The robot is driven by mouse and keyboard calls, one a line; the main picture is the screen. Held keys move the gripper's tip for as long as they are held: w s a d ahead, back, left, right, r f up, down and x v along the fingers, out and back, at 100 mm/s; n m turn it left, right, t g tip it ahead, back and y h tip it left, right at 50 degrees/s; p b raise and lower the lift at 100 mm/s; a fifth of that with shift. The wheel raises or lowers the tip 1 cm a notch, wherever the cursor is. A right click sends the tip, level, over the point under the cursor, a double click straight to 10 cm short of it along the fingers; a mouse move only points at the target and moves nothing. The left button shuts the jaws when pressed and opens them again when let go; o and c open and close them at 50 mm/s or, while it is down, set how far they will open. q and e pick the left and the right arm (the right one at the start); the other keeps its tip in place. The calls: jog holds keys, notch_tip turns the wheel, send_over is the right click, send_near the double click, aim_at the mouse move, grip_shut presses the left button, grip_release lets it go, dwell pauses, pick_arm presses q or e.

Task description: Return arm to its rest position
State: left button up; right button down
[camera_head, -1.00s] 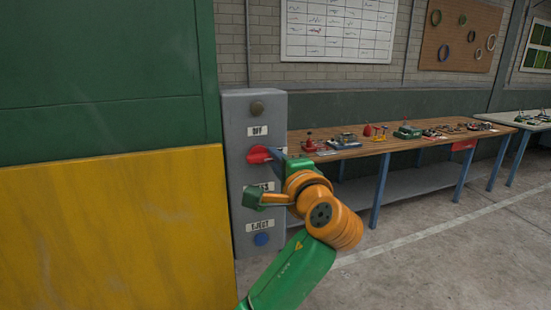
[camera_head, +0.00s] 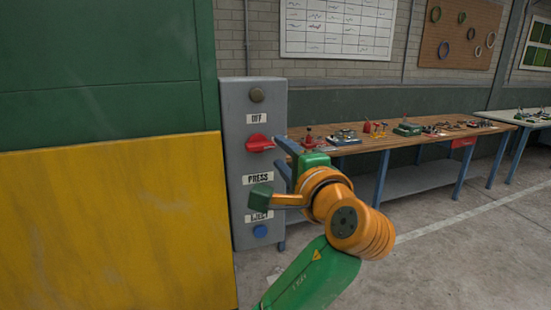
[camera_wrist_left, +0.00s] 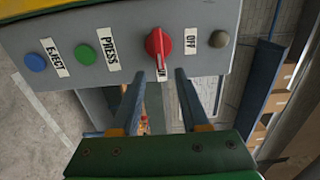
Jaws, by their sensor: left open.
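A grey control panel (camera_head: 240,170) stands beside the yellow and green machine, and its red knob (camera_head: 260,143) sits below the OFF label. My left gripper (camera_head: 278,154) is in front of the panel, just right of the knob, with its fingers apart and nothing between them. In the left wrist view the open fingers (camera_wrist_left: 160,74) point at the panel, with the red knob (camera_wrist_left: 158,43) beyond their tips and clear of them. That view also shows a green button (camera_wrist_left: 84,54) by the PRESS label and a blue button (camera_wrist_left: 35,62) by EJECT. My right gripper is not in view.
A wooden workbench (camera_head: 375,148) with small parts on it runs behind and right of my left arm. The big yellow and green machine (camera_head: 110,225) fills the left side. Open concrete floor (camera_head: 460,255) lies at the lower right.

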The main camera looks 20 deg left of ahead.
pick_arm(q)
jog(key=v, duration=0.2)
jog(key=shift+s+d, duration=0.25)
jog(key=shift+s, duration=0.05)
jog(key=s+a+f+n+g+h, duration=0.1)
jog(key=a+f+n+g+h, duration=0.15)
jog(key=f, duration=1.25)
jog(key=s+a+f+n+g+h, duration=0.1)
jog(key=a+f+g+h, duration=0.2)
jog(key=f, duration=1.2)
jog(key=s+a+f+n+g+h, duration=0.1)
jog(key=s+f+n+g+h, duration=0.15)
jog(key=s+f, duration=0.8)
jog(key=s+a+f+n+g+h, duration=0.1)
jog(key=s+f+n+g+h, duration=0.2)
jog(key=s+f, duration=0.75)
jog(key=s+f+g, duration=0.2)
jog(key=s+f, duration=0.4)
jog(key=f, duration=0.7)
jog(key=s+a+f+g+y, duration=0.1)
jog(key=s+a+f, duration=0.1)
jog(key=s+f, duration=0.7)
jog(key=s, duration=0.2)
jog(key=shift+s, duration=0.3)
